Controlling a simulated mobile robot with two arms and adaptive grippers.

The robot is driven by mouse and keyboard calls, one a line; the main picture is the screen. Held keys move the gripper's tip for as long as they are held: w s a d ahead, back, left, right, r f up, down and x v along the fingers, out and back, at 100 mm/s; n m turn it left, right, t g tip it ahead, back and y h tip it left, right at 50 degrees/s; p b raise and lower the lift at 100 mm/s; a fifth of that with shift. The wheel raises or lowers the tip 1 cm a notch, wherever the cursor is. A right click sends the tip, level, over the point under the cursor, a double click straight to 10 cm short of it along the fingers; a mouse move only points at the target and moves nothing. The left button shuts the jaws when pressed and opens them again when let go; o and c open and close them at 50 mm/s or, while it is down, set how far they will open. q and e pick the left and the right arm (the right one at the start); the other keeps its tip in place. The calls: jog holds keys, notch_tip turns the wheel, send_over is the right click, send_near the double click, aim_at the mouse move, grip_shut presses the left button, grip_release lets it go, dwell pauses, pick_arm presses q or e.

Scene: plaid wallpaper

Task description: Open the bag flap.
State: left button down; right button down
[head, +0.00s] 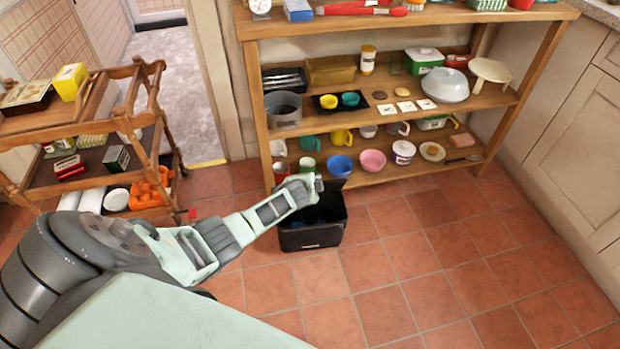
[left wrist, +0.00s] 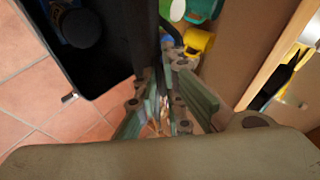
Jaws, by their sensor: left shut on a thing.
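The black bag (head: 312,238) stands on the tiled floor in front of the shelf, its top open, with something dark and blue inside. Its black flap (left wrist: 138,40) stands raised at the bag's shelf side in the left wrist view. My left gripper (head: 311,184) is over the bag's far edge, and its fingers (left wrist: 160,108) are closed on the flap's edge. The fingers hide part of the flap. The bag's open inside (left wrist: 105,75) and a small metal clasp show at the left of the wrist view. My right gripper is not in view.
A wooden shelf (head: 505,100) with bowls, mugs and boxes stands close behind the bag. A yellow mug (left wrist: 198,43) is near my left gripper. A wooden trolley (head: 95,152) stands at left. The floor right of the bag is clear.

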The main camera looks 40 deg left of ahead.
pick_arm(q)
jog(key=shift+w+r, duration=0.15)
jog(key=shift+r, duration=0.05)
jog(key=c, duration=2)
grip_release()
jog(key=shift+f, duration=0.1)
jog(key=v, duration=1.2)
jog(key=shift+d, duration=0.1)
jog(key=shift+f, duration=0.1)
